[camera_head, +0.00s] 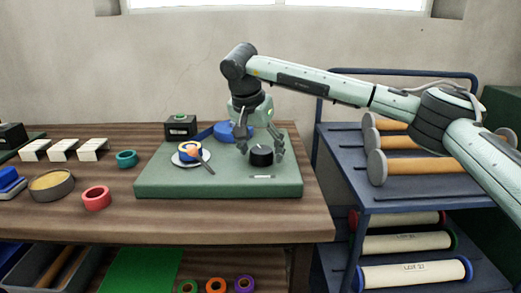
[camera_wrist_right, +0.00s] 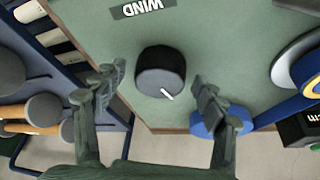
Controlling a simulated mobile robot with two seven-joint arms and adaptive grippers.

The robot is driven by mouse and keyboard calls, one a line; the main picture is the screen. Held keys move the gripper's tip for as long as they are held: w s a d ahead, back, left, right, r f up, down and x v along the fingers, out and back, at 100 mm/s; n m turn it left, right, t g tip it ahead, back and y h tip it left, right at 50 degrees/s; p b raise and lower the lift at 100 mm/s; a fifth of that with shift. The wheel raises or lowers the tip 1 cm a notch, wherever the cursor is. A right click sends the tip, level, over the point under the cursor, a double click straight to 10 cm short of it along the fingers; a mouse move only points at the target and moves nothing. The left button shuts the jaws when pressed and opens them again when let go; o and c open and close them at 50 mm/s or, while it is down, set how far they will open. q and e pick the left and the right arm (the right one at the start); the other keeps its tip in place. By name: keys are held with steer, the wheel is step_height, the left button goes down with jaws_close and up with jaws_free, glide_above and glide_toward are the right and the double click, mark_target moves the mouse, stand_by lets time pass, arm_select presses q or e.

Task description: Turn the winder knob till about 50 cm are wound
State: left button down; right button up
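The winder knob (camera_head: 261,156) is a short black cylinder on the green board (camera_head: 160,186); it also shows in the right wrist view (camera_wrist_right: 160,68), with a white mark at its lower edge. My right gripper (camera_head: 262,150) points down over the knob, its fingers open on either side. In the right wrist view the fingers (camera_wrist_right: 152,88) are spread wider than the knob, with gaps on both sides. A spool with blue and orange (camera_head: 190,151) sits on a pale disc, and blue ribbon (camera_head: 206,131) runs near a blue reel (camera_head: 228,133). My left gripper is out of view.
A WIND label (camera_wrist_right: 143,8) is beside the knob. A blue cart (camera_head: 344,160) with rolls stands right.

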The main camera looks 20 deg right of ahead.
steer(key=v, duration=1.2)
steer(key=shift+f, duration=0.1)
